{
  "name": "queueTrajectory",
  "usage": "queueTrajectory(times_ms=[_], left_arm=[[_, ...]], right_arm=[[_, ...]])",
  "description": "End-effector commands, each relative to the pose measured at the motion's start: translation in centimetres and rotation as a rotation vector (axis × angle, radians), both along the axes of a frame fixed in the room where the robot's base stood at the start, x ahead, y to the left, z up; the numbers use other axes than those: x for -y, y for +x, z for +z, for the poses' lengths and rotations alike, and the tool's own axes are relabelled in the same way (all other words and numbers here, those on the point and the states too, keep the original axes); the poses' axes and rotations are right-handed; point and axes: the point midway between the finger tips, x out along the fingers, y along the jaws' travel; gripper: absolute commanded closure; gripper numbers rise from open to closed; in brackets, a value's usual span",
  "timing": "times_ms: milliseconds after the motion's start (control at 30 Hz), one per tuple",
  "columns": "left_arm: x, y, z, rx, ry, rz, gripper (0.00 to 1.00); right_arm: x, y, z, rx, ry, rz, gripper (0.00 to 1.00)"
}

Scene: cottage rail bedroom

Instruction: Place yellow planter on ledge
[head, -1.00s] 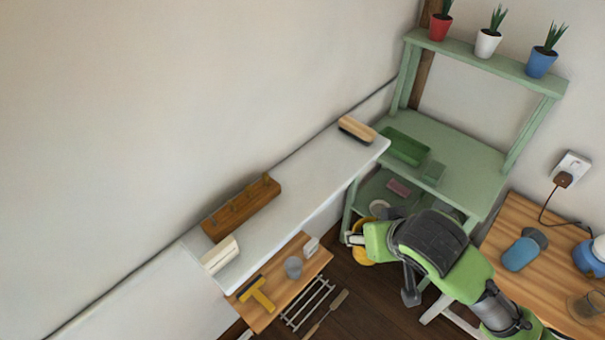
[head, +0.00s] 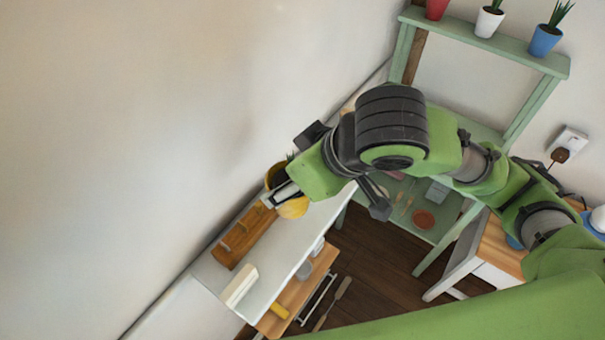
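The yellow planter (head: 294,208) is over the far middle part of the white ledge (head: 290,245), near the wall. Dark plant tips show beside it. My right gripper (head: 278,195) is at the planter, one pale fingertip lying across it, and appears shut on it. The gripper and arm hide part of the planter, and I cannot tell whether its base touches the ledge. My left gripper is not in view.
A brown peg rack (head: 243,236) and a cream block (head: 240,286) occupy the near ledge. Red (head: 437,9), white (head: 488,22) and blue (head: 544,40) pots stand on the green shelf (head: 510,52). A wooden shelf (head: 300,293) sits below the ledge.

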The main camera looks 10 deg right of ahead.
Motion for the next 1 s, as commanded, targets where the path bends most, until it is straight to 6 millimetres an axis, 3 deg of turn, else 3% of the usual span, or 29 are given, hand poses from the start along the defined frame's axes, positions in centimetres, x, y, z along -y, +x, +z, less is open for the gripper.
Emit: queueTrajectory(times_ms=[333, 500, 833, 1000], left_arm=[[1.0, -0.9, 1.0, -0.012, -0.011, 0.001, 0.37], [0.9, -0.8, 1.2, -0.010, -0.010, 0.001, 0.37], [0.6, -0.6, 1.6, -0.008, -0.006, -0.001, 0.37], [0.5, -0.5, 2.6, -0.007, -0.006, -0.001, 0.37]], right_arm=[[3.6, 7.4, -3.5, -0.002, -0.001, -0.012, 0.67], [4.4, 9.6, -6.7, -0.001, 0.000, -0.007, 0.67], [5.3, 11.6, -9.5, -0.001, -0.001, -0.005, 0.67], [5.2, 11.5, -11.8, 0.000, 0.000, -0.003, 0.67]])
